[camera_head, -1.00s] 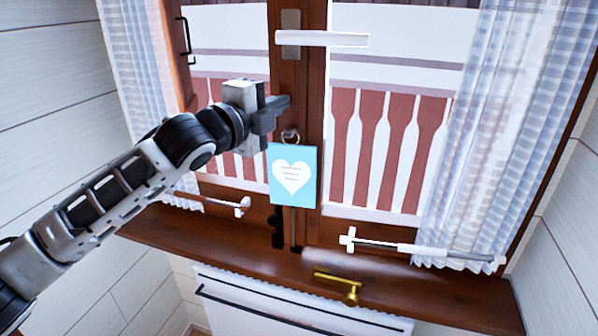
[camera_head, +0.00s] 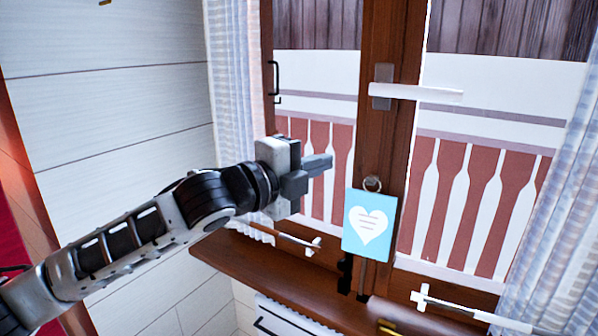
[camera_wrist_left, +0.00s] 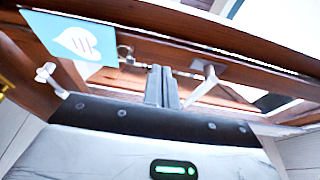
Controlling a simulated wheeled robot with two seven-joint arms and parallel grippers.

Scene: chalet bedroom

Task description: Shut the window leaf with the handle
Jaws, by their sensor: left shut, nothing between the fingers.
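The window has a brown wooden middle frame (camera_head: 391,150) with glass on both sides. Its white lever handle (camera_head: 425,93) lies level, pointing right from a grey plate; it also shows in the left wrist view (camera_wrist_left: 207,86). How far either leaf stands open is hard to tell. My left gripper (camera_head: 328,163) is shut and empty, left of the middle frame and lower than the handle, apart from it in the picture. Its fingers show in the left wrist view (camera_wrist_left: 162,86), left of the handle. My right gripper is not in view.
A light-blue heart card (camera_head: 369,224) hangs from a ring on the middle frame, just right of and below my gripper. White stay rods (camera_head: 297,241) sit low at both sides. Curtains (camera_head: 232,90) hang at the sides. A wooden sill (camera_head: 270,276) runs below.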

